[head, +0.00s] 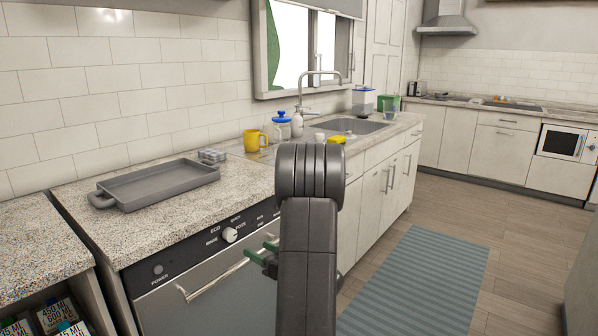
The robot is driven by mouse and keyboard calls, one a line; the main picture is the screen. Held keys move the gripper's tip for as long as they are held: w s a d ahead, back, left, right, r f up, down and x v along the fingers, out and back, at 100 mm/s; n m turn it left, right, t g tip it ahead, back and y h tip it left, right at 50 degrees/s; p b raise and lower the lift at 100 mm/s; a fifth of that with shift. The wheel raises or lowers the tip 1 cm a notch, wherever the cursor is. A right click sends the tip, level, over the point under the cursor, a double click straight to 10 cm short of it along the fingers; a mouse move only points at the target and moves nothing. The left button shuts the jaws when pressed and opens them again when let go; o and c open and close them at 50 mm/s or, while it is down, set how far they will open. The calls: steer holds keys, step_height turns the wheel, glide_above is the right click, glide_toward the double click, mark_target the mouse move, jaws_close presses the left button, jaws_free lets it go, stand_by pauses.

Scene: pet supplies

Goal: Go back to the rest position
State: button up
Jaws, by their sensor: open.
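My gripper (263,251) shows low in the middle of the head view, mostly hidden behind my own dark grey arm. Its two green-tipped fingers stick out to the left of the arm, apart from each other, with nothing seen between them. They appear in front of the dishwasher door (235,290), near its handle in the picture. I cannot tell whether they touch it.
A grey tray (155,184) lies on the speckled counter (110,229). A yellow mug (254,140), a blue-lidded jar (281,126) and a sink (362,126) are further back. A striped blue rug (420,280) lies on open floor at right.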

mark_target(231, 237)
steer(key=x, duration=1)
steer(key=shift+w+a, duration=0.1)
steer(key=shift+w+a+f+b, duration=0.1)
steer(key=shift+w+a+b, duration=0.15)
steer(key=shift+b, duration=0.3)
steer(key=n+b, duration=0.2)
steer(key=n, duration=0.3)
steer(key=shift+s+b, duration=0.15)
steer(key=shift+b, duration=0.25)
steer(key=n+b, duration=0.3)
steer(key=n, duration=0.2)
steer(key=n+b, duration=0.3)
steer(key=n, duration=0.2)
steer(key=shift+s+n, duration=0.1)
steer(key=shift+n, duration=0.2)
steer(key=n+b, duration=0.2)
steer(key=n, duration=0.3)
